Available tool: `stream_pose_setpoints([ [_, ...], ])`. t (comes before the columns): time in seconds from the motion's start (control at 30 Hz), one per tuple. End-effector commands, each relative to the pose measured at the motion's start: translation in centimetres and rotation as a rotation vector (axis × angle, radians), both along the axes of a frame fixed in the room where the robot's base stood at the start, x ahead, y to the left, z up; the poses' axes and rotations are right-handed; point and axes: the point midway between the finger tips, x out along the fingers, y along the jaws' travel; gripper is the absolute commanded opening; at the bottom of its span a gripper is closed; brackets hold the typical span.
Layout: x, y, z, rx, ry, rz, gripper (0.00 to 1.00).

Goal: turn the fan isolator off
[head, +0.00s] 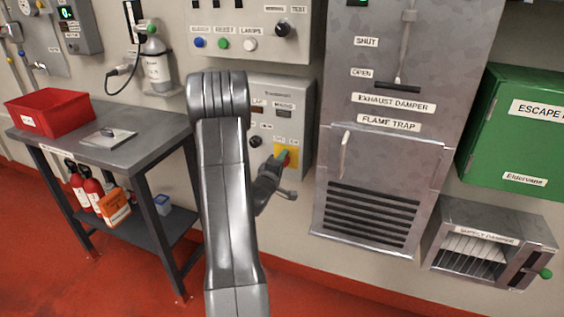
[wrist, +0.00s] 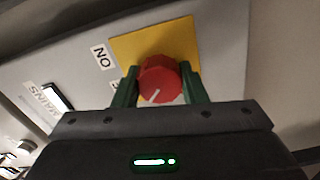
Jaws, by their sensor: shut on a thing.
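The fan isolator is a red rotary knob (wrist: 160,82) on a yellow square plate (wrist: 181,38), seen close up in the wrist view. A white line on the knob points down and slightly left. An "ON" label (wrist: 103,57) sits left of the plate; another label is mostly hidden. My gripper (wrist: 160,86) has its green fingers on both sides of the knob and is shut on it. In the head view the yellow plate (head: 292,152) is on the grey panel (head: 305,108), with my gripper (head: 282,158) at it; my arm hides part of the panel.
A grey workbench (head: 150,122) with a red bin (head: 50,112) stands at left. The exhaust damper cabinet (head: 440,90) is right of the panel. A green escape box (head: 480,135) hangs at far right.

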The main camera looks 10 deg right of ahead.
Motion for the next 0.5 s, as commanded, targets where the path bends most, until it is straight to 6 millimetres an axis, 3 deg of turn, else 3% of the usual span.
stream_pose_setpoints([
  [0.13, -0.02, 0.06, -0.13, 0.000, 0.003, 0.002, 0.15],
  [0.17, -0.02, 0.06, -0.13, 0.000, 0.003, 0.002, 0.42],
  [0.27, -0.02, 0.05, -0.11, 0.001, 0.003, 0.002, 0.59],
  [0.5, -0.02, 0.04, -0.05, 0.000, 0.001, 0.001, 0.59],
])
